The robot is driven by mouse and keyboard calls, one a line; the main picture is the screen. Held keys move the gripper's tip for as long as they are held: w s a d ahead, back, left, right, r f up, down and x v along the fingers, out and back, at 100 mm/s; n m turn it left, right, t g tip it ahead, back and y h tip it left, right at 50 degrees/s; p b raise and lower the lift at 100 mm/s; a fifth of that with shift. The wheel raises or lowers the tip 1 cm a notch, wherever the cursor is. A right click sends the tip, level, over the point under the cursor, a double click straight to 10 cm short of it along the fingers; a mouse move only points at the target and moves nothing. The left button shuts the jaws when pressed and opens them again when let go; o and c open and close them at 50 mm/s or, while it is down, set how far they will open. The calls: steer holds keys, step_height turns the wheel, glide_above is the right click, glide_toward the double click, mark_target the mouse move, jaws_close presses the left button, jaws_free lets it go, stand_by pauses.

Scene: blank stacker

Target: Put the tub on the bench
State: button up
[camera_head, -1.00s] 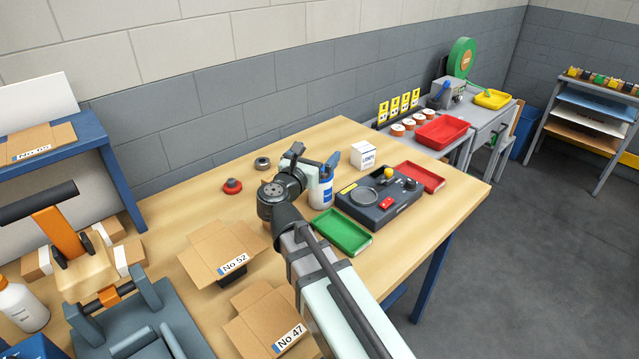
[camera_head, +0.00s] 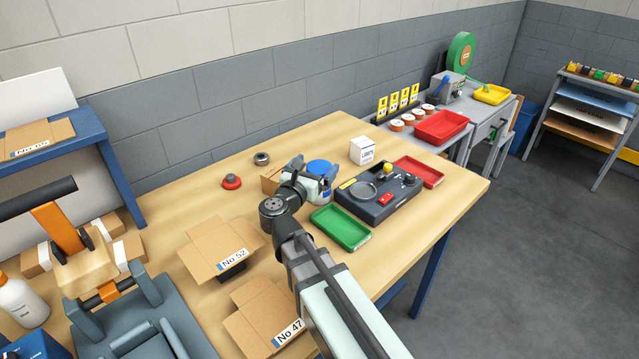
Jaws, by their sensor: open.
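The tub, white with a round blue lid (camera_head: 320,166), is on the wooden bench (camera_head: 225,205), left of the dark control box. Its lid faces up, and its lower body is partly hidden by my gripper. My gripper (camera_head: 313,172) is open at the tub, its fingers close to the tub's upper part just below the lid. I cannot tell whether a finger touches it, or whether its base rests fully on the bench.
A green tray (camera_head: 340,228), the control box (camera_head: 378,197), a red tray (camera_head: 418,171) and a white carton (camera_head: 362,151) stand close by. Cardboard boxes No 52 (camera_head: 215,243) and No 47 (camera_head: 262,310) lie nearer. The bench's back left is fairly clear.

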mark_target(325, 161)
step_height(325, 161, down, 2)
steer(key=shift+f, duration=0.1)
steer(key=shift+x, duration=0.85)
steer(key=shift+w+d, duration=0.3)
steer(key=shift+w, duration=0.3)
steer(key=shift+c, duration=0.4)
steer(key=c, duration=1.5)
steer(key=shift+r, duration=5.2)
